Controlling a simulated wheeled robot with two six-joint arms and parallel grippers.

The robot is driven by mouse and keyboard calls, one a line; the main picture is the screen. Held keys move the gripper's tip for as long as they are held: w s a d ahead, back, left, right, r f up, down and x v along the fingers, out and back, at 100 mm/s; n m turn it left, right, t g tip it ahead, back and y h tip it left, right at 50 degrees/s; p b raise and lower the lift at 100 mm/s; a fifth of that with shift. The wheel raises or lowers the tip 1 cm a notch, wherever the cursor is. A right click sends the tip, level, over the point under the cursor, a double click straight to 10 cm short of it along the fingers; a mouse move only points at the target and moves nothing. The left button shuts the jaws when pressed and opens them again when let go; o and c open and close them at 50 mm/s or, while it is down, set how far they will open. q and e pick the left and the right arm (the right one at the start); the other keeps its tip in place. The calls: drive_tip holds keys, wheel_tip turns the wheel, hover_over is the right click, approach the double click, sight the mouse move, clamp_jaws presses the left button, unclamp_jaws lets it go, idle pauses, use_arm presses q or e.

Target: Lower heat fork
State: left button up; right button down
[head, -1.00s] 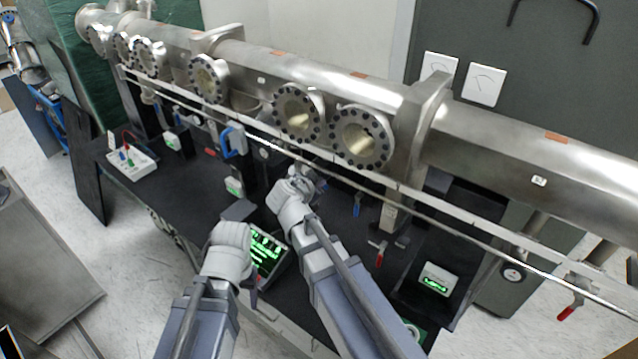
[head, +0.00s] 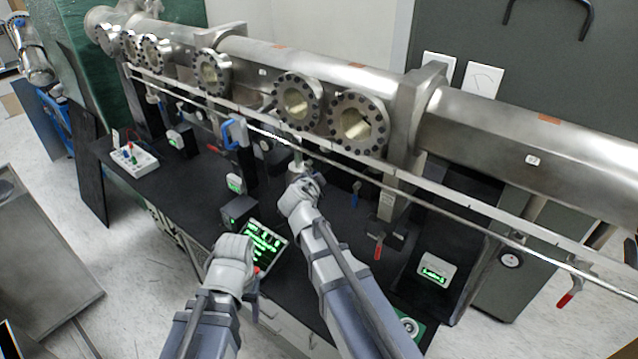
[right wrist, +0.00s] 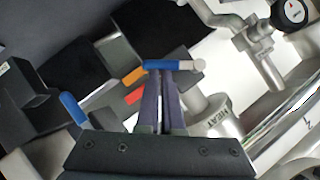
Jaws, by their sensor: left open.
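A silver cylinder marked HEAT (right wrist: 214,122) stands beside my right gripper in the right wrist view. A blue-handled lever with a silver end (right wrist: 168,65) lies across the tips of my right gripper (right wrist: 160,78), whose two dark fingers are close together. I cannot tell whether they touch the lever. In the head view my right gripper (head: 299,188) is under the steel beam pipe, in front of a silver vertical stem (head: 298,152); its fingers are hidden. My left gripper (head: 236,250) is open beside a green-lit display (head: 265,243); its fingertips are hardly visible.
The long steel pipe (head: 495,128) with round flanged ports and a thin rail (head: 480,227) runs above the black bench (head: 185,205). Orange and red tabs (right wrist: 134,77) and another blue handle (right wrist: 73,108) lie near the right fingers. A red-handled valve (head: 378,250) stands to the right.

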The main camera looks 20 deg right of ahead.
use_arm(q)
wheel_tip(320, 180, down, 8)
drive_tip(key=b, duration=0.8)
drive_tip(key=shift+f, duration=0.25)
use_arm(e)
drive_tip(key=w+f+m+t, duration=0.1)
drive_tip(key=a+f+m+t, duration=0.1)
drive_tip(key=f, duration=0.1)
drive_tip(key=w+a+f+m+y, duration=0.1)
drive_tip(key=shift+w+f+t, duration=0.3)
drive_tip(key=shift+w+t, duration=0.05)
drive_tip(key=shift+t, duration=0.05)
use_arm(q)
drive_tip(key=shift+s, duration=0.15)
use_arm(e)
drive_tip(key=shift+w+a, duration=0.2)
drive_tip(key=shift+a, duration=0.05)
drive_tip(key=shift+s, duration=0.1)
